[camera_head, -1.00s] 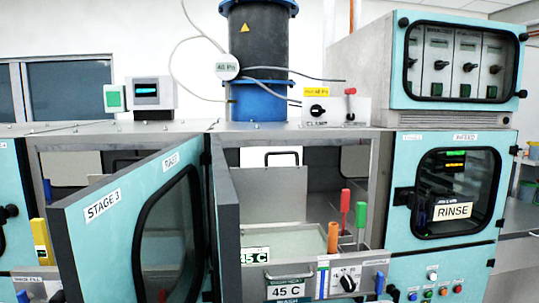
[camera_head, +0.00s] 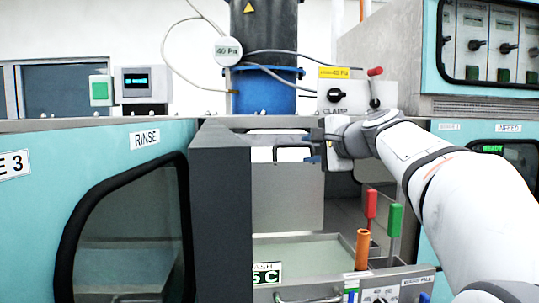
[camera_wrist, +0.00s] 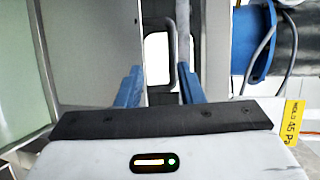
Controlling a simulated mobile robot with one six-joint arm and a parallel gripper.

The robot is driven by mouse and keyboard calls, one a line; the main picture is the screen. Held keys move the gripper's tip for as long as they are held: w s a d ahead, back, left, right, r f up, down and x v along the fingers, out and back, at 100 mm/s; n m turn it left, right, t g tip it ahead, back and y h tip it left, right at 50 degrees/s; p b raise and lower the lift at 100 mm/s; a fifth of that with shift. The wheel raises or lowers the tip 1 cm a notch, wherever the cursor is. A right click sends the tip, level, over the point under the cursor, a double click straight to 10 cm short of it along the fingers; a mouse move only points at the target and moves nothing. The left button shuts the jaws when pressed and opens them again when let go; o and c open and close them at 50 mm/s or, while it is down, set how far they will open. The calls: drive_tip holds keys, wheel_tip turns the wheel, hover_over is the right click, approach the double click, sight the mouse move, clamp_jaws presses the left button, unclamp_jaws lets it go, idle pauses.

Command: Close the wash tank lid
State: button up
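The wash tank lid (camera_head: 287,195) is a grey metal panel standing upright behind the wash tank (camera_head: 300,249), inside the open cabinet bay. Its black bar handle (camera_head: 292,146) is near its top edge. My gripper (camera_head: 311,149) reaches in from the right, its blue fingertips at the right end of the handle. In the wrist view my gripper (camera_wrist: 160,72) is open, and the black handle (camera_wrist: 171,52) shows beyond and between the fingers, closer to the right one. I cannot tell whether a finger touches it. The tank opening is uncovered.
Red (camera_head: 370,205), green (camera_head: 395,220) and orange (camera_head: 362,248) upright handles stand at the tank's front right. A clamp box (camera_head: 345,98) and blue-based cylinder (camera_head: 262,90) sit above.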

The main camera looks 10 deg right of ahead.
sight(291, 146)
drive_tip(key=x, duration=0.2)
drive_tip(key=r+p+x, duration=0.1)
drive_tip(key=x, duration=0.2)
drive_tip(key=p+x, duration=0.1)
drive_tip(key=x, duration=0.2)
drive_tip(key=shift+w+r, duration=0.25)
drive_tip(key=shift+r, duration=0.05)
drive_tip(key=shift+c, duration=0.3)
clamp_jaws()
